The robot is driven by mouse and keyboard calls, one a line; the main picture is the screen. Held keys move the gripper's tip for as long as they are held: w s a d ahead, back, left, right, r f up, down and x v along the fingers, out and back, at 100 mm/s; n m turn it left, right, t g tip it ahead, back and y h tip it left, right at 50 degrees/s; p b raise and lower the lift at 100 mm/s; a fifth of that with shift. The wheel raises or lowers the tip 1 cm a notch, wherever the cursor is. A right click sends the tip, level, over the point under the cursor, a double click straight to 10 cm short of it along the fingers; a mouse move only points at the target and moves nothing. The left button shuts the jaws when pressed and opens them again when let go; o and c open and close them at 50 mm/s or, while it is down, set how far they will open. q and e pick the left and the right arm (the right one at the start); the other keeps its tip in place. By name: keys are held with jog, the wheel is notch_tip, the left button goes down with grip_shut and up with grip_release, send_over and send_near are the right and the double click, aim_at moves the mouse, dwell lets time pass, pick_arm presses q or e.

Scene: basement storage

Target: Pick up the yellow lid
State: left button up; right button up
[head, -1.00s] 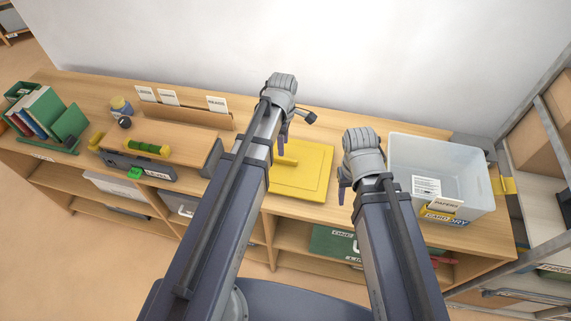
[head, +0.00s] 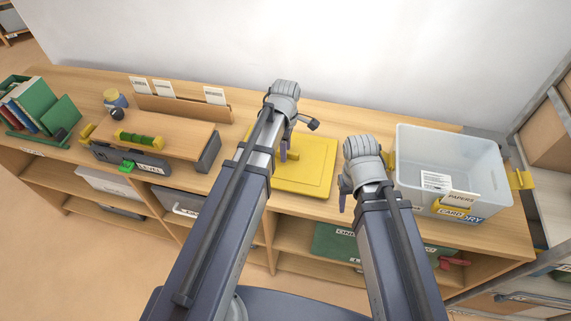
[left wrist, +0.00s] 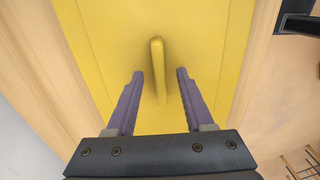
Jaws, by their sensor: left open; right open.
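The yellow lid (head: 312,182) lies flat on the wooden shelf top in the head view, partly hidden behind my left arm. Its raised bar handle (left wrist: 157,68) shows in the left wrist view. My left gripper (head: 287,152) is over the lid and open. In the left wrist view its two fingers (left wrist: 160,78) are on either side of the near end of the handle, with gaps on both sides. My right gripper (head: 344,194) is open and empty, at the right side of the lid, left of the clear bin.
A clear bin (head: 447,158) with yellow handles and labels stands right of the lid. A wooden box (head: 160,137) with a green-handled part is at the left, and books (head: 35,102) stand further left. A white wall (head: 330,60) closes the back.

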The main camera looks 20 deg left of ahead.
pick_arm(q)
jog(key=shift+c, duration=0.4)
grip_shut()
